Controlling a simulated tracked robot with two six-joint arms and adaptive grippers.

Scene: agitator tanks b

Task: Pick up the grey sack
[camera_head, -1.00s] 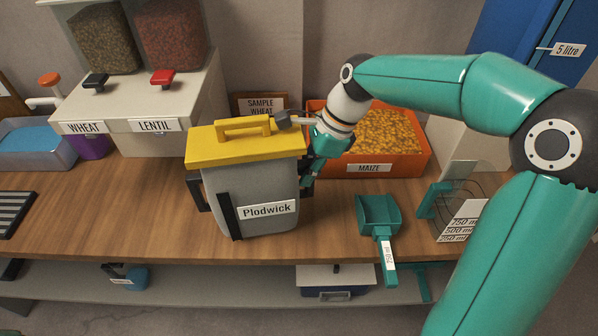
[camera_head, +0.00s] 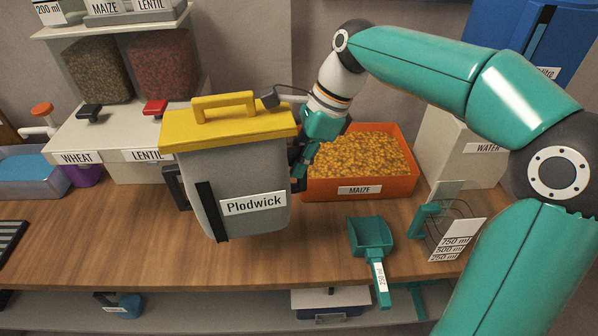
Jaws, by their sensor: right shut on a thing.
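I see no soft sack; the grey thing here is a stiff grey bin (camera_head: 240,170) with a yellow handled lid (camera_head: 225,122), black side parts and a "Plodwick" label. It hangs in the middle of the camera_head view, slightly tilted, and looks raised a little above the wooden bench. My right gripper (camera_head: 299,168) is at its right side, below the lid edge, shut on the bin. The fingertips are partly hidden, so the exact grip spot is unclear. My left gripper is not in view.
An orange tray of maize (camera_head: 403,188) stands behind and right. Wheat and lentil dispensers (camera_head: 115,135) stand behind left. The wooden bench (camera_head: 110,240) is clear at front left.

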